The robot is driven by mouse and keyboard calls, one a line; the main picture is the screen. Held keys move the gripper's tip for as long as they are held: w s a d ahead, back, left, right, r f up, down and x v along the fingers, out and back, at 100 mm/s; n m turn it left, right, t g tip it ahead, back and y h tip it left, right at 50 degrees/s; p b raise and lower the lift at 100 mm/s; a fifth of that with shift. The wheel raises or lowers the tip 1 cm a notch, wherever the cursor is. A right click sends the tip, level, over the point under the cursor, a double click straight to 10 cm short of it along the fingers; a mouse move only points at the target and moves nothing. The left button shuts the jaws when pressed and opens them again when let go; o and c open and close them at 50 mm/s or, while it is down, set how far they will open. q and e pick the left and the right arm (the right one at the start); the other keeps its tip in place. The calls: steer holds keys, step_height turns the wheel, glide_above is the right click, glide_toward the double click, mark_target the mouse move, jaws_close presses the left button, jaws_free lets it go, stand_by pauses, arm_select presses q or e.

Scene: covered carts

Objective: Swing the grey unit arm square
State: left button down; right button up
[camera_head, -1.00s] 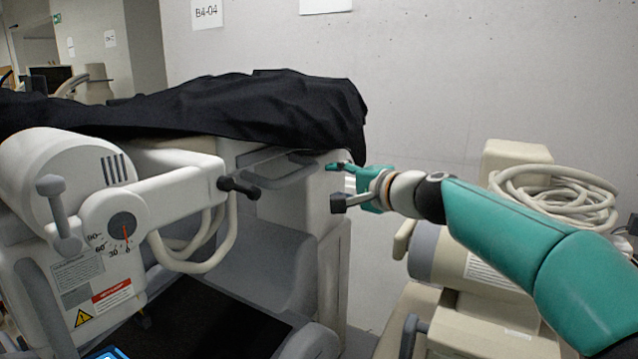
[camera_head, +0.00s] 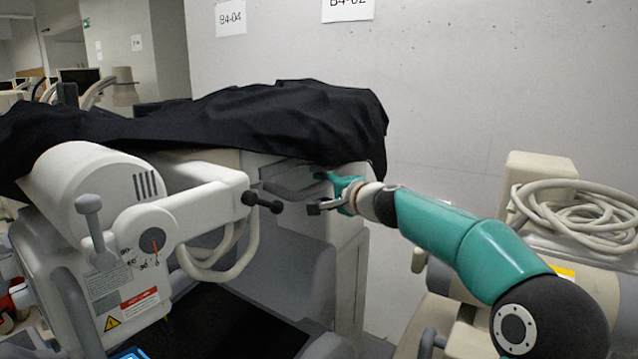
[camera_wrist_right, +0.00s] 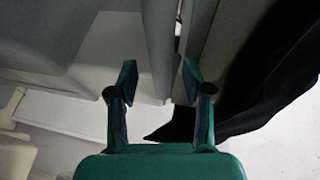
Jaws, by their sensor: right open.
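The grey unit arm (camera_head: 205,200) reaches right from a round white housing on the covered cart. It ends in a dark crossbar handle (camera_head: 262,202). My left gripper is not in view.
A black cover (camera_head: 250,115) drapes over the cart top, above my right gripper. A pale hose (camera_head: 225,262) loops below the arm. A beige machine with a coiled hose (camera_head: 575,205) stands at the right. A concrete wall closes the back.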

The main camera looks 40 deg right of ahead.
steer(key=shift+x, duration=1.3)
steer(key=shift+c, duration=0.4)
steer(key=shift+f, duration=0.1)
jaws_close()
